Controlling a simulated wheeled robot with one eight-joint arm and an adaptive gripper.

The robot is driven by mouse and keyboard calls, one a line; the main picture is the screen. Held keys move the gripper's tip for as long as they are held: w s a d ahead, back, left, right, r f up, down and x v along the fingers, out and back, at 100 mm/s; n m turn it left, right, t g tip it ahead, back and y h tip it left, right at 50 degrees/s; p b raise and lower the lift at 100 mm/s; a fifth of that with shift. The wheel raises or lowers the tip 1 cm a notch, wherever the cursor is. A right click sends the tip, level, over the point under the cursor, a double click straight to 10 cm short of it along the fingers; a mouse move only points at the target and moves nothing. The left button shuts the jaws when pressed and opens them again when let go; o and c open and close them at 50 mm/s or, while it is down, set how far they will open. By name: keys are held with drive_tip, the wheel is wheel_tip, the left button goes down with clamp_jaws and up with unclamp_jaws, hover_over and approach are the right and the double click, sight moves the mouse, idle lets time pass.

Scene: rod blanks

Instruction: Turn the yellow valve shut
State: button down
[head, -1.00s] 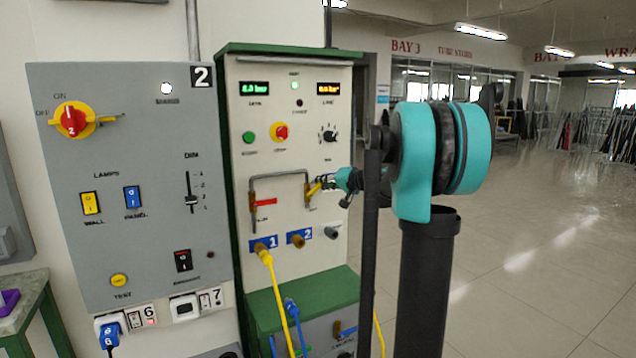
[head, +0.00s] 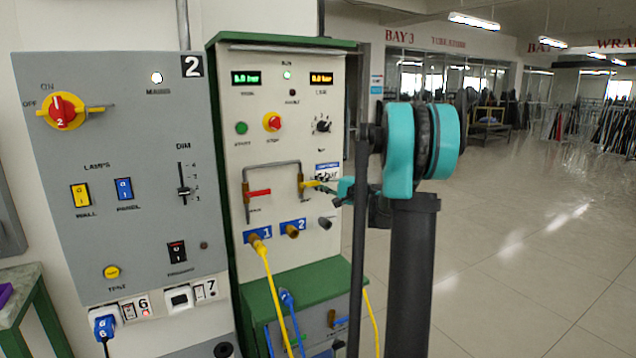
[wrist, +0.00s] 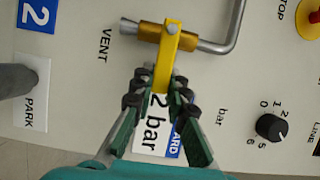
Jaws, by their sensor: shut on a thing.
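The yellow valve handle (head: 311,184) sits on the brass valve body on the right leg of the bent grey pipe on the panel. In the wrist view the yellow handle (wrist: 167,58) stands crosswise to that pipe leg. My gripper (head: 336,187) reaches it from the right in the head view. In the wrist view my gripper (wrist: 156,88) has its dark fingertips closed on the handle's free end. The brass valve body (wrist: 150,32) shows behind the handle.
A red-handled valve (head: 259,192) is on the pipe's left leg. A "2 bar" card (wrist: 156,118) lies behind my fingers. A black knob (wrist: 271,127), a grey PARK peg (wrist: 15,79) and a yellow hose (head: 277,290) are nearby. Open floor lies to the right.

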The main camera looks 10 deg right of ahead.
drive_tip(key=shift+f, duration=0.1)
idle(0.4)
drive_tip(key=c, duration=1.5)
unclamp_jaws()
drive_tip(key=shift+s+d, duration=0.1)
drive_tip(key=v, duration=1.1)
drive_tip(key=shift+s+d, duration=0.2)
drive_tip(key=shift+s, duration=0.1)
drive_tip(key=shift+a+f, duration=0.1)
